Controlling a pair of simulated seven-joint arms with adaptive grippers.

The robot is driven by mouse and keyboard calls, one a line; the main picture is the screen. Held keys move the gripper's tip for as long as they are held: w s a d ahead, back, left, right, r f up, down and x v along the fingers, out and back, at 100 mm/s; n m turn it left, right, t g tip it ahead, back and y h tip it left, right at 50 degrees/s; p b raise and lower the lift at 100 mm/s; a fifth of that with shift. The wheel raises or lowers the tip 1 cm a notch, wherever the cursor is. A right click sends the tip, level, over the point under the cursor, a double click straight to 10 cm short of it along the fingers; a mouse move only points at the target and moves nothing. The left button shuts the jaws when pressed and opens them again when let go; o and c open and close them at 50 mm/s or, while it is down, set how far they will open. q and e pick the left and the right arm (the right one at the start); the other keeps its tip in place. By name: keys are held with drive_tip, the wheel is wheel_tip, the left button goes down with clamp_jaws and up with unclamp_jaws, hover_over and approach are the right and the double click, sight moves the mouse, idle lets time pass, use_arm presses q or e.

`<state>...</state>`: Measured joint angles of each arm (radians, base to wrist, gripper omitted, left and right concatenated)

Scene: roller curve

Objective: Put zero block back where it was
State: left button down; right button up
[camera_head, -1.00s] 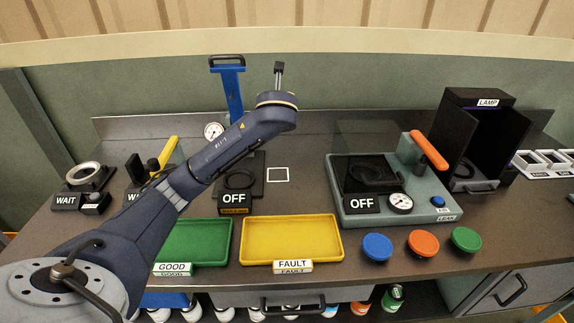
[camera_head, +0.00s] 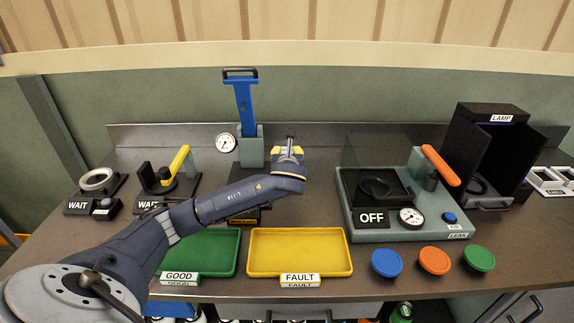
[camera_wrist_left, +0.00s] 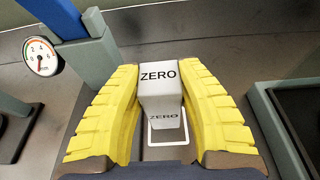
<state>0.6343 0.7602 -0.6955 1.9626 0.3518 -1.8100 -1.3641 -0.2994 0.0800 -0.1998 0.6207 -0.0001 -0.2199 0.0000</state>
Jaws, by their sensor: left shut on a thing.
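My left gripper (camera_head: 288,152) is over the back middle of the bench, and its yellow fingers also show in the left wrist view (camera_wrist_left: 161,100). The fingers are shut on the zero block (camera_wrist_left: 158,76), a pale grey block marked ZERO that stands between them. A white square outline (camera_wrist_left: 168,143) on the bench shows just below and around the block's lower part in the wrist view. I cannot tell whether the block touches the bench. The gripper and arm hide the outline in the head view. My right gripper is not in view.
A blue-handled press (camera_head: 246,110) with a dial gauge (camera_head: 225,143) stands left of the gripper. The leak tester (camera_head: 415,229) stands to the right. A green tray (camera_head: 212,270) and a yellow tray (camera_head: 299,264) lie in front. Coloured buttons (camera_head: 434,261) line the right front.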

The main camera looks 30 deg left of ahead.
use_arm(q)
drive_tip(key=shift+f, duration=2)
drive_tip(key=shift+f, duration=0.15)
drive_tip(key=c, duration=0.9)
unclamp_jaws()
drive_tip(key=shift+f, duration=0.1)
drive_tip(key=shift+c, duration=0.2)
drive_tip(key=v, duration=0.4)
